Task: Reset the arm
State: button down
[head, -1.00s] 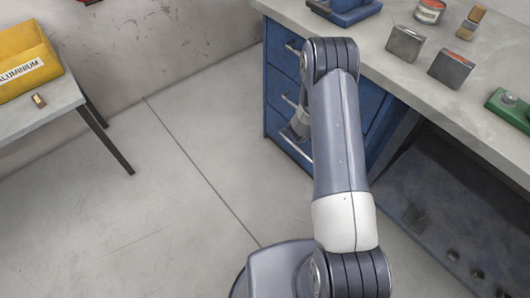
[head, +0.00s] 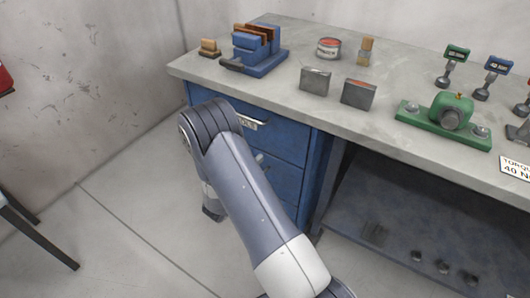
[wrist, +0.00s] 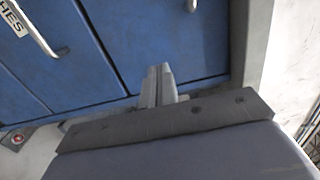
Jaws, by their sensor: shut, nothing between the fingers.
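My gripper (wrist: 158,72) shows in the wrist view with its two fingers together and nothing between them. It points toward the blue drawer cabinet (wrist: 100,70) under the workbench. I cannot tell whether the fingertips touch the cabinet front. In the head view my arm stands bent in front of the cabinet (head: 285,180), and the gripper is mostly hidden behind it. The drawers look shut.
The workbench (head: 410,165) bears a blue vise (head: 262,60), a red-topped tin (head: 328,47), two grey metal blocks (head: 315,80), a green fixture (head: 445,120) and several small clamp-like tools. Open floor (head: 115,235) lies at the left.

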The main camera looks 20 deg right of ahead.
aim_at(279, 136)
jog(key=shift+v, duration=1.1)
jog(key=x, duration=1.4)
